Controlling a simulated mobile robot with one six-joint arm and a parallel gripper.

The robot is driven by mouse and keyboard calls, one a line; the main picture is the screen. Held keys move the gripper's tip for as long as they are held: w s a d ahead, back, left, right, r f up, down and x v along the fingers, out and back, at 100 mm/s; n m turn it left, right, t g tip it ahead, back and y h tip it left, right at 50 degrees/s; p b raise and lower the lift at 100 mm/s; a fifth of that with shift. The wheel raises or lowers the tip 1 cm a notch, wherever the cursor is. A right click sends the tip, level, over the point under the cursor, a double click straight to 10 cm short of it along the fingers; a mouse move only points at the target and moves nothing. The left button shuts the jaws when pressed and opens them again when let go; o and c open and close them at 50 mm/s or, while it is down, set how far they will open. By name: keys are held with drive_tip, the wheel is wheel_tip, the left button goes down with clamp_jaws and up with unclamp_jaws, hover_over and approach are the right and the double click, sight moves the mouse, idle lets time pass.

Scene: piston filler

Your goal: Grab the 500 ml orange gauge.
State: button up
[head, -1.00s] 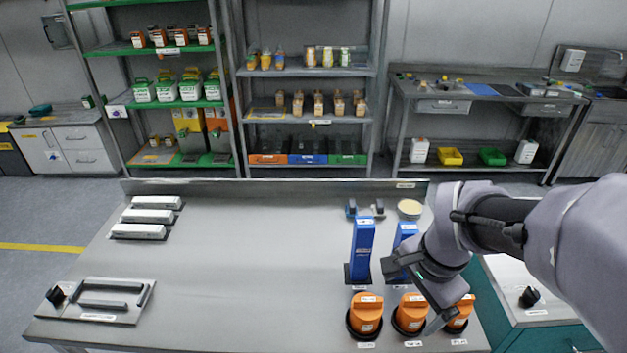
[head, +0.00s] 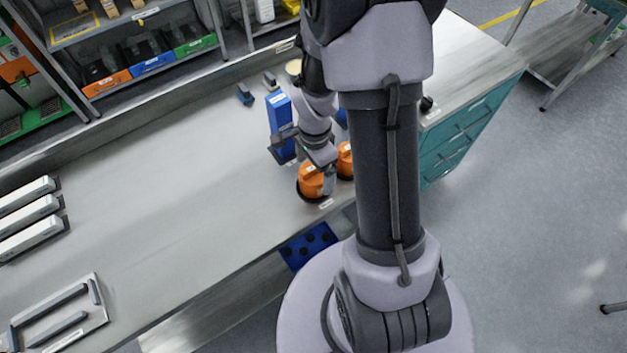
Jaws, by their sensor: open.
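Two orange gauges show in the head view, in dark round holders near the table's front edge. The left one (head: 309,182) is nearer; the other (head: 345,161) is partly hidden behind my arm. Their labels are too small to read, so I cannot tell which is 500 ml. My gripper (head: 306,163) is open and points down at the left gauge. One finger is at its back left, beside the blue upright block; the other is at its front right. I cannot tell whether the fingers touch it.
A tall blue block (head: 279,112) stands right behind the left gauge; a second is mostly hidden by my arm. White bars (head: 28,216) lie at left. The table's middle (head: 170,180) is clear.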

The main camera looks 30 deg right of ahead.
wheel_tip(320, 180, down, 3)
drive_tip(key=shift+a+r, duration=0.1)
drive_tip(key=c, duration=1.7)
drive_tip(key=shift+o, duration=0.2)
drive_tip(key=shift+r, duration=0.1)
